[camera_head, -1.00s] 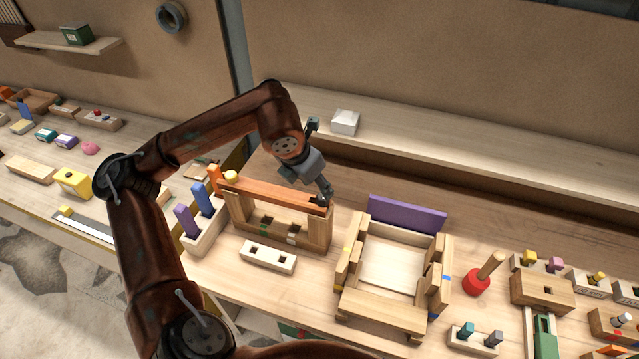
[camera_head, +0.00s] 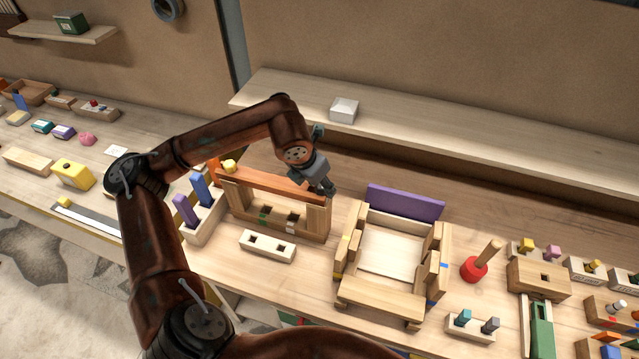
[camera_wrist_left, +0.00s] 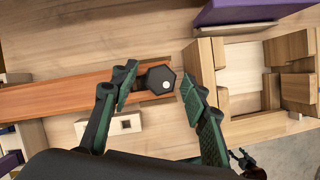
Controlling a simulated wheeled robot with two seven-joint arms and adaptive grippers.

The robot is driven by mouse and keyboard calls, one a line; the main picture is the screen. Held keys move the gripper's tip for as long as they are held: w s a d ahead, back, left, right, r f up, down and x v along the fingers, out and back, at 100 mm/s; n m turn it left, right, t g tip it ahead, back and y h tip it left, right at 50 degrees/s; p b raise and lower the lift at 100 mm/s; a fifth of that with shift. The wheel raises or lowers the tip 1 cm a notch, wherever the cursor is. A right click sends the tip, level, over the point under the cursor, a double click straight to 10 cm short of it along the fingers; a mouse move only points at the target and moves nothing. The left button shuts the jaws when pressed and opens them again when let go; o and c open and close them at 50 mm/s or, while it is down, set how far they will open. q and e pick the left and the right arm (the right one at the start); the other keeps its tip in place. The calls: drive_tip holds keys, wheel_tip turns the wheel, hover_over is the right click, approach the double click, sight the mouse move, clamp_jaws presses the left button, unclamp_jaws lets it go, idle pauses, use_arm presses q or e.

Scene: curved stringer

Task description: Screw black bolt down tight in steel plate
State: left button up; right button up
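A black hex bolt head (camera_wrist_left: 160,80) with a pale dot at its centre shows in the left wrist view, at the right end of a red-brown beam (camera_wrist_left: 60,96). In the head view the beam (camera_head: 265,184) lies across two wooden posts. My left gripper (camera_head: 328,190) is at the beam's right end. In the left wrist view its green-padded fingers (camera_wrist_left: 160,84) are spread on either side of the bolt head, with a clear gap on the right. The bolt's shank is hidden. I cannot clearly pick out a steel plate.
A wooden frame (camera_head: 380,290) with a purple panel (camera_head: 405,203) stands just right of the beam. A pale two-hole block (camera_head: 267,246) lies in front, and a holder with purple and blue pegs (camera_head: 205,225) stands left. A raised shelf (camera_head: 450,125) runs behind.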

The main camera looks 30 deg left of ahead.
use_arm(q)
clamp_jaws()
idle(0.3)
drive_tip(key=shift+a+f+m+h+b, duration=0.15)
drive_tip(key=shift+m+h+b, duration=0.25)
drive_tip(key=shift+m, duration=0.5)
drive_tip(key=m+h+b, duration=0.1)
drive_tip(key=m, duration=0.3)
drive_tip(key=shift+s+g, duration=0.1)
drive_tip(key=shift+g, duration=0.3)
drive_tip(key=shift+s+m+g+h, duration=0.1)
drive_tip(key=shift+m+g+h, duration=0.3)
drive_tip(key=shift+m, duration=0.8)
drive_tip(key=shift+f, duration=0.1)
drive_tip(key=m, duration=0.2)
drive_tip(key=shift+m+g+h, duration=0.3)
drive_tip(key=shift+g+h, duration=0.1)
drive_tip(key=m+g, duration=0.1)
drive_tip(key=m, duration=0.4)
drive_tip(key=shift+g+h, duration=0.4)
